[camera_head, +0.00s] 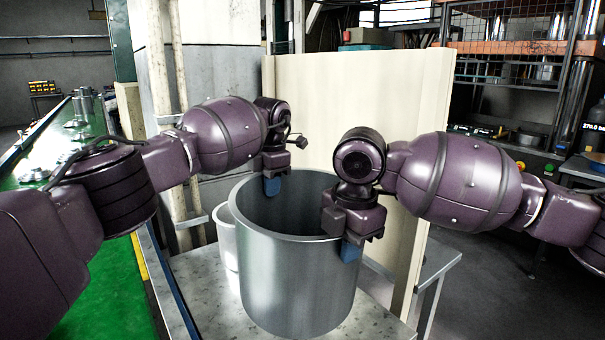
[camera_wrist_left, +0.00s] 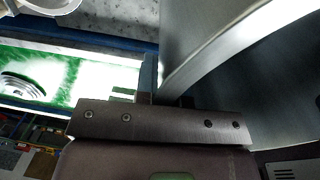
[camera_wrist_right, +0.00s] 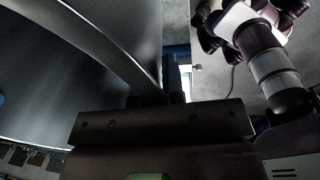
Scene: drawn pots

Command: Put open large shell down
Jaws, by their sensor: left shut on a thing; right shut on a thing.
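The open large shell is a grey metal pot-like cylinder (camera_head: 295,285), upright with its open top facing up, low over or on the metal table (camera_head: 205,285); I cannot tell whether its base touches. My left gripper (camera_head: 272,186) is shut on the far left part of its rim. My right gripper (camera_head: 349,250) is shut on the near right part of its rim. The rim runs between the fingers in the left wrist view (camera_wrist_left: 200,55) and in the right wrist view (camera_wrist_right: 120,50). The shell's base edge shows near the table's front.
A smaller light pot (camera_head: 226,238) stands just left of the shell, partly hidden behind it. A cream panel (camera_head: 360,110) stands behind. A green conveyor (camera_head: 60,140) with metal parts runs along the left. Shelves (camera_head: 520,60) stand at the back right.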

